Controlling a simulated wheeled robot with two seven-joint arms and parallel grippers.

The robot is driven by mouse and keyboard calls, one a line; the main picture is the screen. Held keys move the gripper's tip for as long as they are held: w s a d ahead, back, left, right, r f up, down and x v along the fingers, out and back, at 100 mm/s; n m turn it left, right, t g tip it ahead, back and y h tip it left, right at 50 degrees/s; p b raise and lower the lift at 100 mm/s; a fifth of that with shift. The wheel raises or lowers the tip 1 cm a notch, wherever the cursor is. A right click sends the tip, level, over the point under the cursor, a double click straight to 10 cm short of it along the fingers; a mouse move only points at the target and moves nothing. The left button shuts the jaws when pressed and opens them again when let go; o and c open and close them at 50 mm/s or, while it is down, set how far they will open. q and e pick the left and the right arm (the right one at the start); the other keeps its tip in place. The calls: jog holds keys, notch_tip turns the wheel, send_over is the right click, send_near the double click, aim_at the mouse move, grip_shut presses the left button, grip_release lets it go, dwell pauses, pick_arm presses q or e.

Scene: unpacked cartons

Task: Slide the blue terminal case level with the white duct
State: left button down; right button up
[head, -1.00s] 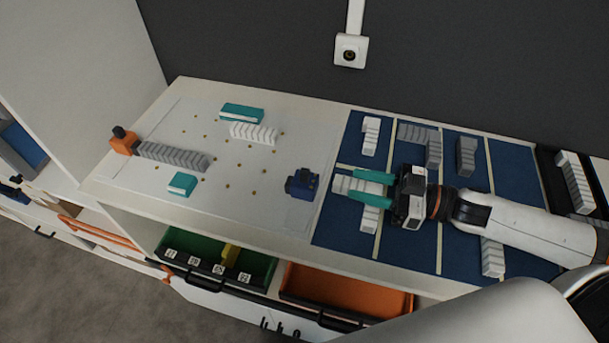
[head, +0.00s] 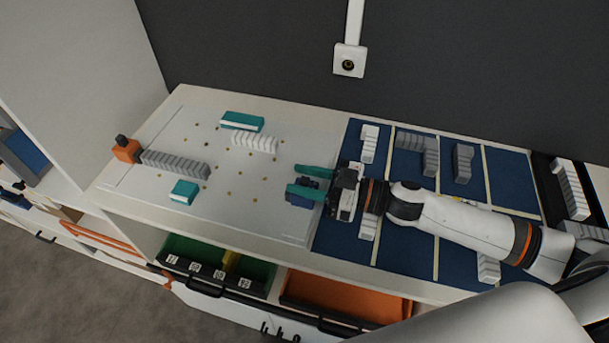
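The blue terminal case (head: 299,200) sits near the right edge of the pale pegboard panel (head: 240,215). My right gripper (head: 309,181) reaches in from the right, its teal fingers apart, one on the far side of the case and one over its near part. The fingers partly hide the case, and I cannot tell whether they touch it. The white duct (head: 254,143), a ribbed strip, lies farther back and left on the panel, beside a teal block (head: 242,121). My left gripper is not in view.
A grey ribbed duct (head: 175,164) with an orange end block (head: 126,150) lies at left, near a second teal block (head: 184,192). A blue mat (head: 400,245) with several white and grey pieces is at right. Green and orange drawers stand open below the front edge.

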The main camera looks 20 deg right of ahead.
jog(key=shift+a, duration=0.1)
jog(key=shift+c, duration=0.6)
grip_shut()
jog(key=w+d, duration=0.2)
jog(key=w, duration=0.1)
jog(key=w+d, duration=0.2)
jog(key=w, duration=0.1)
jog(key=w+d, duration=0.2)
jog(key=w, duration=0.2)
jog(key=shift+w+d, duration=0.1)
jog(key=shift+d, duration=0.3)
jog(key=shift+o, duration=0.6)
grip_release()
